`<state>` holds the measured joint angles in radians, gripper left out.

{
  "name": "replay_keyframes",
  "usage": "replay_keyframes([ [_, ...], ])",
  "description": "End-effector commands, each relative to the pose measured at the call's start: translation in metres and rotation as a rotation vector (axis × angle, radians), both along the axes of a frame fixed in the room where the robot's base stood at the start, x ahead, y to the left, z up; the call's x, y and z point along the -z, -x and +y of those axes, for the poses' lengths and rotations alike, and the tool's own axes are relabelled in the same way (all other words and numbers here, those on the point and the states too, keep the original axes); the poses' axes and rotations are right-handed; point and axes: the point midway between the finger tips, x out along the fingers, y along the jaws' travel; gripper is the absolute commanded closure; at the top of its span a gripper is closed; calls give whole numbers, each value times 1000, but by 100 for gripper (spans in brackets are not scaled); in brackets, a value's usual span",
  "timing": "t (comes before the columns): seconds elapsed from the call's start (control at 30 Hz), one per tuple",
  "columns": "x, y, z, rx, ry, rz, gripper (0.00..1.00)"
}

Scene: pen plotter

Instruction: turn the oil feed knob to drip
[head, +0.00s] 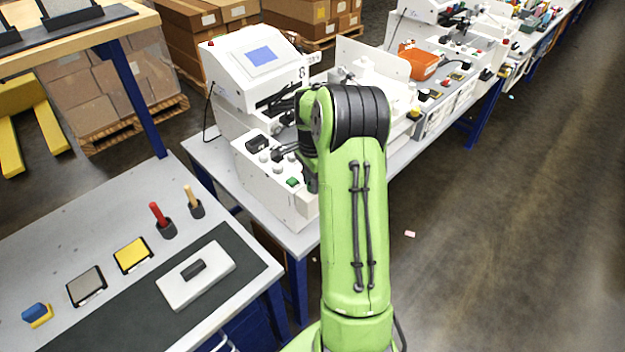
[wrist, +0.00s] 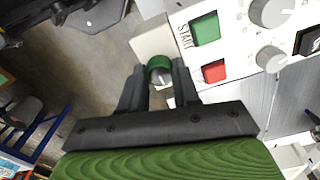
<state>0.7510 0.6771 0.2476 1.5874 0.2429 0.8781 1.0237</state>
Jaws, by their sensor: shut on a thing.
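In the wrist view my gripper (wrist: 160,80) is closed around a small round knob (wrist: 159,68) with a green rim and a pale face. It appears to be the oil feed knob, but I can read no label or setting on it. The knob sits at a white block (wrist: 152,42) on the side of the white pen plotter (wrist: 232,12). The fingers stand on either side of the knob and hide part of it. In the head view the plotter (head: 250,75) stands on a grey bench, and my green arm hides the knob.
The plotter's panel has a green START button (wrist: 205,29), a red button (wrist: 214,72) and grey knobs (wrist: 270,59) close to my gripper's right. In the head view a bench with a dark mat (head: 235,262) stands at left.

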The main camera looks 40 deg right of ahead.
Motion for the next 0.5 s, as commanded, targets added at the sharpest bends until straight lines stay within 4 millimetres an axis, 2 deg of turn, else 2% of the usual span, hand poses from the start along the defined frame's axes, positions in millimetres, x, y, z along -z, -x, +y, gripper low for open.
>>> replay_keyframes([
  [0.03,-2,-1,-1,0,4,-4,99],
  [0.07,-2,-1,-1,0,4,-5,64],
  [0.2,-1,-1,0,-1,3,-4,43],
  [0.5,-3,-1,0,-1,1,-2,43],
])
